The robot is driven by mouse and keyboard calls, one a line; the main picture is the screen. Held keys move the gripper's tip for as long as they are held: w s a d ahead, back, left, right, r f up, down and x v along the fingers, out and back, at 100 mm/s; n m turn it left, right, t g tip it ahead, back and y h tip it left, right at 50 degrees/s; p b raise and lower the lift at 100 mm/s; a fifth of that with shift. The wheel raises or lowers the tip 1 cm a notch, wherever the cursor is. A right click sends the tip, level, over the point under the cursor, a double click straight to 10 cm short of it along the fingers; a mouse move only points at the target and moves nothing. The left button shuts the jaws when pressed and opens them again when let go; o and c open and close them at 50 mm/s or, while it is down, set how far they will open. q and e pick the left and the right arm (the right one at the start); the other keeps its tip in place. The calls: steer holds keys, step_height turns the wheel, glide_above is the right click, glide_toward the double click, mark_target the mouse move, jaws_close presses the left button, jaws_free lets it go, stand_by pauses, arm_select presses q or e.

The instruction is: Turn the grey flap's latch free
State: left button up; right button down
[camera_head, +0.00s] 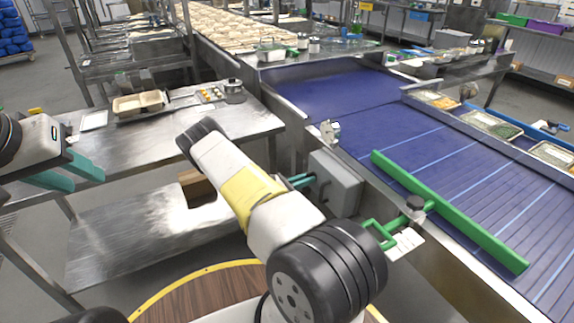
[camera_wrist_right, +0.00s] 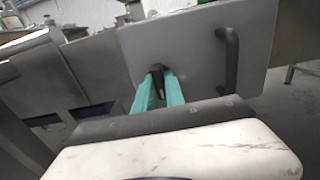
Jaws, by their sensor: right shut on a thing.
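The grey flap (camera_head: 338,184) is a box-like panel on the side of the blue conveyor. In the right wrist view the flap (camera_wrist_right: 195,58) fills the upper middle, with a dark curved handle (camera_wrist_right: 229,60) at its right. A small dark latch (camera_wrist_right: 157,74) sits near its lower left edge. My right gripper (camera_head: 301,181) reaches the flap's left side; in the wrist view its teal fingers (camera_wrist_right: 158,84) are shut on the latch, hiding part of it. My left gripper (camera_head: 78,172) is open and empty above the left steel table, far from the flap.
A green bar (camera_head: 447,210) lies across the conveyor (camera_head: 440,150), with a green frame (camera_head: 385,231) beside the flap. The steel table (camera_head: 220,119) at left holds a tray (camera_head: 139,103) and a pot (camera_head: 234,91). Food trays (camera_head: 490,124) line the conveyor's far side.

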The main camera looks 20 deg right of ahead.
steer(key=n, duration=0.3)
stand_by(0.4)
steer(key=shift+n, duration=1.8)
steer(key=n, duration=0.3)
